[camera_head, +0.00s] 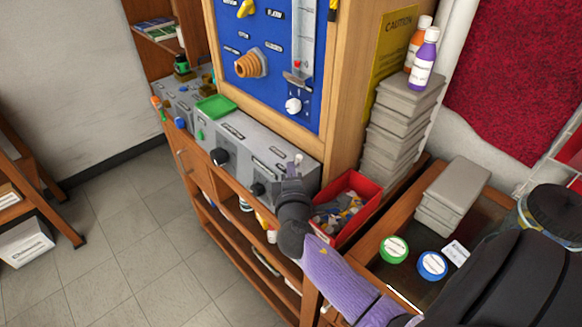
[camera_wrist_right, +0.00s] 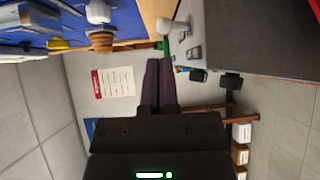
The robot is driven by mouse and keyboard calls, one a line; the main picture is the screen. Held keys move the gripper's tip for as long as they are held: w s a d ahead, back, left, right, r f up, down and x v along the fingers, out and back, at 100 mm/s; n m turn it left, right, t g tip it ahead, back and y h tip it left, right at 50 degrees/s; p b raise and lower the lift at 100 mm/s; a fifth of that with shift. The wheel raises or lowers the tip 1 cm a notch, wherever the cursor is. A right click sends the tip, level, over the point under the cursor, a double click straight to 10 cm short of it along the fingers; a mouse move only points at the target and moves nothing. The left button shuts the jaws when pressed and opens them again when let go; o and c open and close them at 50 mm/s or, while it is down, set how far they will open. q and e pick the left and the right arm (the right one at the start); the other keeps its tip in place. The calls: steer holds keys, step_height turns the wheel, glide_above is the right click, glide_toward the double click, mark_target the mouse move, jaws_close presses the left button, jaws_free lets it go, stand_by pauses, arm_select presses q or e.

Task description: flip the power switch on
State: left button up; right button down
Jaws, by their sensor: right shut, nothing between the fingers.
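A grey control box (camera_head: 245,142) stands on the wooden bench below the blue panel. A small pale lever (camera_head: 298,159), which looks like the power switch, stands at the right end of its top. My right gripper (camera_head: 291,178) is at that end, just in front of the lever; I cannot tell whether they touch. In the right wrist view the dark fingers (camera_wrist_right: 160,80) are shut together with nothing between them. A pale rounded knob (camera_wrist_right: 166,25), likely the same lever, shows beyond the fingertips. The switch's position is unclear. My left gripper is not in view.
Black knobs (camera_head: 219,157) sit on the box's front. A green tray (camera_head: 214,107) lies on top of the box. A red bin (camera_head: 345,207) of small parts stands right of my gripper. Grey stacked boxes (camera_head: 396,125) rise behind it. Open floor (camera_head: 110,220) lies left.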

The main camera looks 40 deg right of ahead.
steer(key=shift+v, duration=2.35)
